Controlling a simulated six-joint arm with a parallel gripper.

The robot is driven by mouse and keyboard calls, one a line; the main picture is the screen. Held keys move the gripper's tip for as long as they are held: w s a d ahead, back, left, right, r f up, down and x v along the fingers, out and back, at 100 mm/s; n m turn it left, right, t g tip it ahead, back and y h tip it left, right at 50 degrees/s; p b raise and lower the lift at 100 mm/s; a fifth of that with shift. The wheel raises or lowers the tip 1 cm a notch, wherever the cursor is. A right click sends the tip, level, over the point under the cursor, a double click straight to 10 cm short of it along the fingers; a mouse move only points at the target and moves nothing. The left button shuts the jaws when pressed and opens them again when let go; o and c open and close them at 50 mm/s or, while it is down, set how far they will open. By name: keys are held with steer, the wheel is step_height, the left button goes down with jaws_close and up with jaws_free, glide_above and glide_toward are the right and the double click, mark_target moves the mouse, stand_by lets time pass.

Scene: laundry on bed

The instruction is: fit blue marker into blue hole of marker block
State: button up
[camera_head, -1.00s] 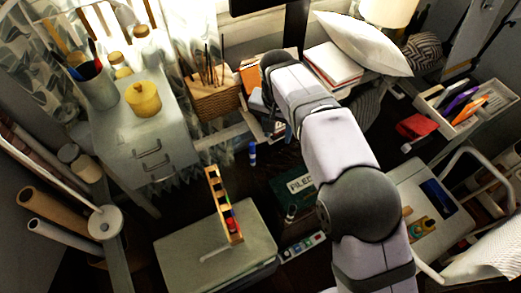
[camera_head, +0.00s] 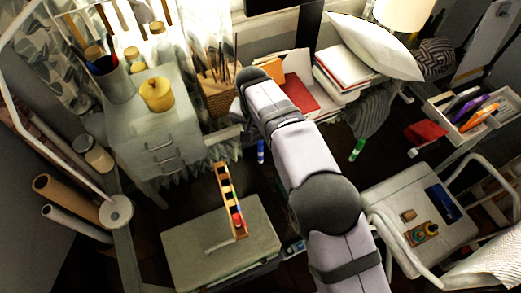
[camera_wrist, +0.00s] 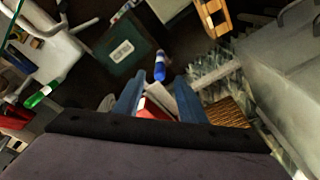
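The blue marker (camera_head: 261,150) shows small and roughly upright over the dark floor in the head view, left of my arm. In the wrist view the blue marker (camera_wrist: 160,66) appears just beyond and between my fingertips; the distance to it is unclear. My gripper (camera_wrist: 158,84) is open, its two blue fingers apart with nothing held. Hole colours are too small to tell.
The grey case (camera_head: 190,262) stands below the block. A grey drawer cabinet (camera_head: 150,130) is at left and a wicker basket (camera_head: 222,98) behind. A green marker (camera_head: 357,150) is right of my arm. A dark green box (camera_wrist: 122,54) lies beyond my fingers.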

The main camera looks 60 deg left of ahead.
mark_target(260, 142)
steer(key=shift+w+a+f+p, duration=0.15)
steer(key=shift+f+p, duration=0.35)
steer(key=shift+f, duration=0.55)
steer(key=shift+w+a+f+p, duration=0.1)
steer(key=shift+f+p, duration=0.35)
steer(key=shift+f, duration=0.6)
steer(key=shift+d, duration=0.1)
jaws_close()
